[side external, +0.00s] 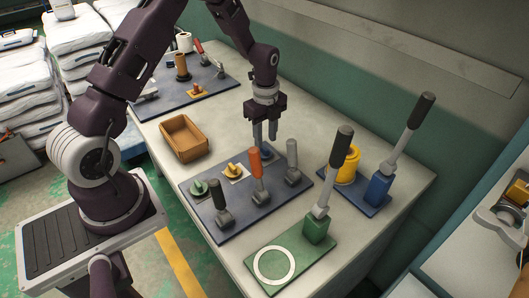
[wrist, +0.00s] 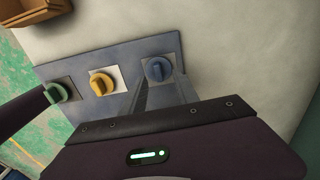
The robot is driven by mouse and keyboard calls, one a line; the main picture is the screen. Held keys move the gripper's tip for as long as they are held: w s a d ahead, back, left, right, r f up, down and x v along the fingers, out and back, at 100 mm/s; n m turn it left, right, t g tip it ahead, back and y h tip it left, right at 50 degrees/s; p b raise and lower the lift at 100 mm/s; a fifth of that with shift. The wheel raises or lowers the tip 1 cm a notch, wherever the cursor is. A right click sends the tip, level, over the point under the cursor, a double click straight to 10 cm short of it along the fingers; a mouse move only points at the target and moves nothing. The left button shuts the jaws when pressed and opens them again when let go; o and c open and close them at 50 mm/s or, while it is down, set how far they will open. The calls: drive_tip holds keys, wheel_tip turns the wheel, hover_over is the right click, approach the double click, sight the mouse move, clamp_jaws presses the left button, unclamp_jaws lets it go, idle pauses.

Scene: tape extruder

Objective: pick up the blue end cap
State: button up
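The blue end cap (wrist: 158,69) is a round knob with a raised bar across it, on a grey square of the blue-grey panel (wrist: 110,58). In the wrist view it lies between and just beyond the fingertips of my gripper (wrist: 160,82). In the side view my gripper (side external: 266,138) points straight down over the panel's far edge, its two fingers apart. The cap shows there as a small dark blue shape (side external: 267,152), partly hidden by the fingers. I cannot tell whether the fingertips reach down beside it. Nothing is held.
A yellow knob (side external: 233,170) and a green knob (side external: 199,188) sit in line on the panel.

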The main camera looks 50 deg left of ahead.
sight(265, 147)
wheel_tip(265, 147, down, 3)
drive_tip(key=shift+s+f, duration=0.15)
clamp_jaws()
wheel_tip(265, 147, up, 10)
drive_tip(key=w+d+r+n, duration=0.1)
drive_tip(key=w+d+r, duration=0.1)
drive_tip(key=w+d, duration=0.6)
drive_tip(key=w+d+r, duration=0.2)
drive_tip(key=d, duration=0.3)
drive_tip(key=w+d+r+m, duration=0.1)
drive_tip(key=w+d+r, duration=0.1)
drive_tip(key=d, duration=0.3)
drive_tip(key=shift+w+d, duration=0.35)
drive_tip(key=shift+w, duration=0.3)
